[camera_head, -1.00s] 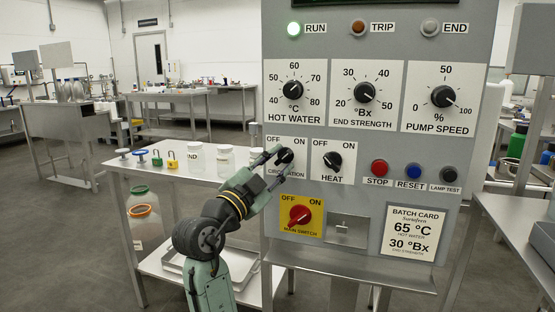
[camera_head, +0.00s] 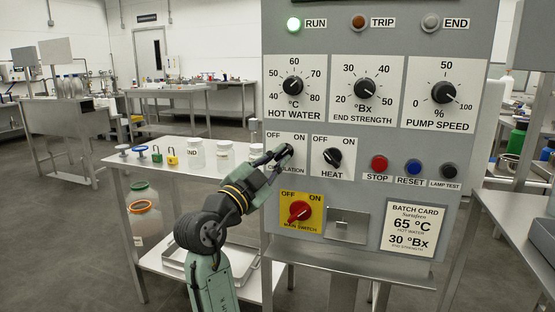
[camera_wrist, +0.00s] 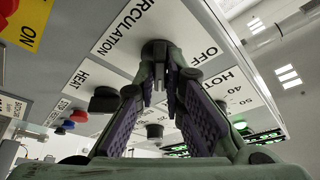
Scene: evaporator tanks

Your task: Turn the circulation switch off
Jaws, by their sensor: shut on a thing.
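The circulation switch plate (camera_head: 301,143) is on the grey control panel, left of the HEAT switch (camera_head: 332,157), with OFF and ON printed along its top. My gripper (camera_head: 283,154) reaches in from the lower left and covers the circulation knob in the head view. In the wrist view the dark round circulation knob (camera_wrist: 156,47) shows beside the OFF and CIRCULATION lettering. My gripper (camera_wrist: 165,88) has its two fingers shut on this knob. Which way the knob points is hidden by the fingers. The green RUN lamp (camera_head: 293,24) is lit.
The red main switch (camera_head: 299,211) sits just below my gripper. The stop button (camera_head: 379,167) and reset button (camera_head: 414,168) are to the right. A steel table (camera_head: 185,177) with jars and padlocks stands left of the panel.

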